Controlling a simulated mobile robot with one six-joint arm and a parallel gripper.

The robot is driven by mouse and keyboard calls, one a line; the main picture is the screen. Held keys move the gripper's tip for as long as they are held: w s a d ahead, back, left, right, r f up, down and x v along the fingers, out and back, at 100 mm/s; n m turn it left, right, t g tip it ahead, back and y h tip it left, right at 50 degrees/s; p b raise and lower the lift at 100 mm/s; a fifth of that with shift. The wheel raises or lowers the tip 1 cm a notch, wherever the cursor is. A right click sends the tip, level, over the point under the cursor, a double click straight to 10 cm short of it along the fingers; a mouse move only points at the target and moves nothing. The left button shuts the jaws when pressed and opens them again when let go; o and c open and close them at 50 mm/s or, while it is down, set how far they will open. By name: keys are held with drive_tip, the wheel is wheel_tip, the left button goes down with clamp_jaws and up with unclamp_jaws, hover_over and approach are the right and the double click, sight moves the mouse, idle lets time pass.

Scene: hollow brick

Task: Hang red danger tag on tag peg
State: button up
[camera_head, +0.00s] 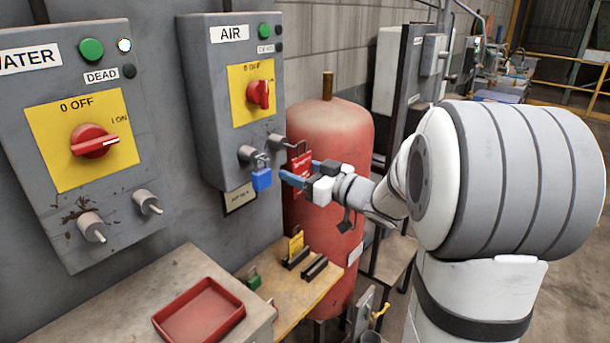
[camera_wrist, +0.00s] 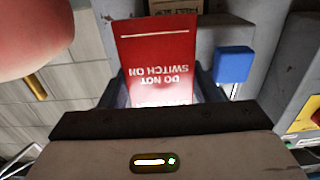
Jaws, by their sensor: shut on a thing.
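My gripper (camera_head: 300,178) is shut on the red danger tag (camera_head: 301,160), which stands upright from the blue fingertips. In the wrist view the tag (camera_wrist: 158,62) shows upside down, with "DO NOT SWITCH ON" readable and its lower part between the jaws. The grey AIR box (camera_head: 208,120) has two short pegs low on its front. The right peg (camera_head: 278,140) is just left of the tag's top; I cannot tell whether they touch. A blue padlock (camera_head: 262,179) hangs at the left peg (camera_head: 248,154); it also shows in the wrist view (camera_wrist: 234,63).
A red tank (camera_head: 330,125) stands close behind my gripper. Below are a bench with a red tray (camera_head: 199,312), a yellow tag (camera_head: 296,243), a green padlock (camera_head: 254,280) and black holders (camera_head: 314,267). The WATER box (camera_head: 50,190) is at left.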

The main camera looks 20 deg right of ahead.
drive_tip(key=shift+x, duration=1.05)
drive_tip(key=shift+w+a+f+b, duration=0.45)
drive_tip(key=shift+w+f, duration=0.05)
drive_tip(key=shift+w, duration=0.05)
drive_tip(key=o, duration=1)
